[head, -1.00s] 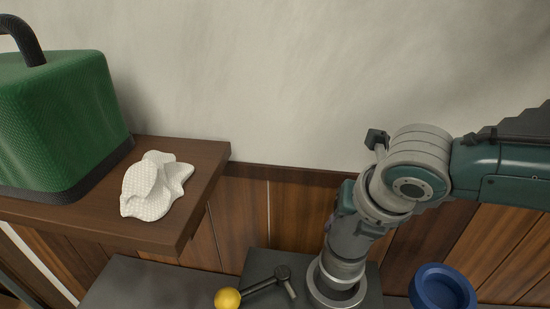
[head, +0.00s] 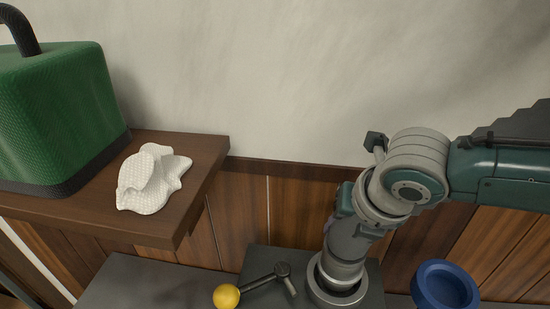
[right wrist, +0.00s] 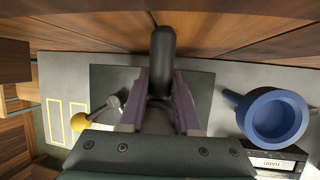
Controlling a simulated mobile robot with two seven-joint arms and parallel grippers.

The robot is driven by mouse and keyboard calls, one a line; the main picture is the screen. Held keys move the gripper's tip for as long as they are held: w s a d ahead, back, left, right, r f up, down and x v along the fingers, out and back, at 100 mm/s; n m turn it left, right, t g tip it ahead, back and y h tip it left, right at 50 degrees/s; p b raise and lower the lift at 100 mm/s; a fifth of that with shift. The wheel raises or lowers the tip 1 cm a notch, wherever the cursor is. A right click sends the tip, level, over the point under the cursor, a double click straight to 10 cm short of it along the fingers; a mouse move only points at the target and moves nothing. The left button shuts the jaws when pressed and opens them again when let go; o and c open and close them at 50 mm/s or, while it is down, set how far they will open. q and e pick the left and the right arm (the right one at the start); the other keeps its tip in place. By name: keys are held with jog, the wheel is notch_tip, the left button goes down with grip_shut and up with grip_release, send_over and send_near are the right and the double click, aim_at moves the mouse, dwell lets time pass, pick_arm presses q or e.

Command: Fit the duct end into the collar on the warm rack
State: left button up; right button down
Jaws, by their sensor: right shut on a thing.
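My right gripper (right wrist: 160,98) shows in the right wrist view, its two purplish fingers shut on a dark, round-ended cylinder (right wrist: 163,45). I cannot tell for sure whether this is the duct end. It points away from me, above a dark plate (right wrist: 195,105) on a grey surface. No collar or warm rack can be made out with certainty. My left gripper is not in view.
A lever with a yellow ball (head: 227,296) and a blue round bowl-like thing (head: 445,286) flank my right arm. A wooden shelf (head: 200,160) at left bears a green case (head: 55,110) and a white cloth (head: 152,178). A wood-panelled wall stands close behind.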

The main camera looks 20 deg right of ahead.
jog(key=shift+f+b, duration=0.85)
jog(key=shift+f, duration=0.35)
jog(key=c, duration=0.5)
grip_release()
jog(key=shift+c, duration=0.2)
jog(key=shift+s+r, duration=0.15)
jog(key=shift+r, duration=0.35)
jog(key=p+v, duration=0.1)
jog(key=v, duration=0.6)
jog(key=shift+s+r, duration=0.1)
jog(key=shift+r, duration=0.25)
jog(key=shift+s+r, duration=0.3)
jog(key=shift+r, duration=0.25)
